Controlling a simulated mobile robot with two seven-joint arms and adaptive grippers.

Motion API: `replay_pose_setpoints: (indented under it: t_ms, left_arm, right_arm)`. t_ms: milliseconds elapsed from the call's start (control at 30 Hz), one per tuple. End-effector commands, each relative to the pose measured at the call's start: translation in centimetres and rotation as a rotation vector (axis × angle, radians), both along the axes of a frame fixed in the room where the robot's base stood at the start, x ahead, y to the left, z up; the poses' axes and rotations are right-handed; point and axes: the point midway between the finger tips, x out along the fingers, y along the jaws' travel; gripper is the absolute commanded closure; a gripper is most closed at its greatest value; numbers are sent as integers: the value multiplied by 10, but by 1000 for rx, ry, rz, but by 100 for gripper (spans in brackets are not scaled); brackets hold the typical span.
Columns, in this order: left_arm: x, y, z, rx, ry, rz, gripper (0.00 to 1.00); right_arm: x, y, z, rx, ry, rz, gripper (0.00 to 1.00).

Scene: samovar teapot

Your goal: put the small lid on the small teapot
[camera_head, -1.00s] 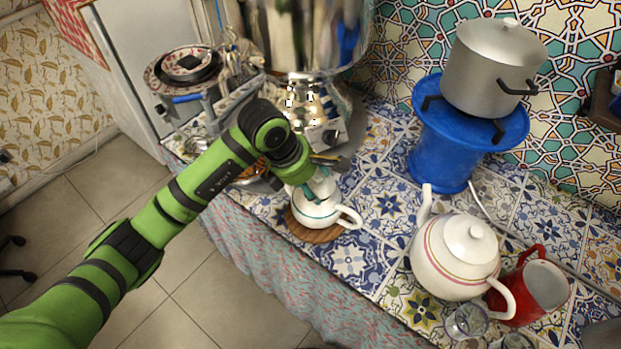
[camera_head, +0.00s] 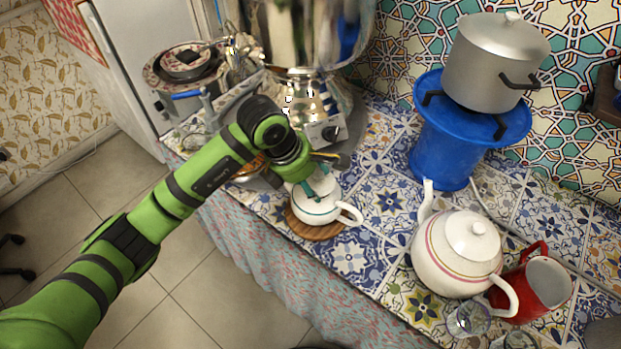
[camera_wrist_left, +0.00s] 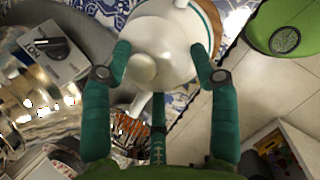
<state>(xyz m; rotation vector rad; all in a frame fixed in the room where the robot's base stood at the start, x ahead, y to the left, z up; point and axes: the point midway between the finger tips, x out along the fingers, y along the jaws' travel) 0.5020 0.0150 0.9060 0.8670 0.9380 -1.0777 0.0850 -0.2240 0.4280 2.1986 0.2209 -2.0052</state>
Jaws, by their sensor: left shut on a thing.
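The small teapot (camera_head: 316,210), white with a teal band, stands upright on a round wooden board (camera_head: 306,232), its handle toward the right. The white small lid (camera_head: 322,184) is at the teapot's top. My left gripper (camera_head: 311,189) reaches down from the left and is shut on the lid. In the left wrist view, my green fingers (camera_wrist_left: 160,52) are on either side of the white lid, with its round knob (camera_wrist_left: 141,70) between them. I cannot tell whether the lid is fully seated or slightly above the rim. My right gripper is not in view.
A metal samovar (camera_head: 300,35) stands just behind the small teapot. A grey pot (camera_head: 495,65) sits on a blue stand (camera_head: 442,150). Tiles between the teapots are clear.

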Motion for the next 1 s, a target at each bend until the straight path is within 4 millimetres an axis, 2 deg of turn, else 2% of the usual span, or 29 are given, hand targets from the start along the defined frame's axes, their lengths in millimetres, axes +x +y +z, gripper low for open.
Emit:
replay_pose_setpoints:
  t_ms: [1000]
  left_arm:
    - [0, 0, -6, 0, -1, 0, 89]
  right_arm:
    - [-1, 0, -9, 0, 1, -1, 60]
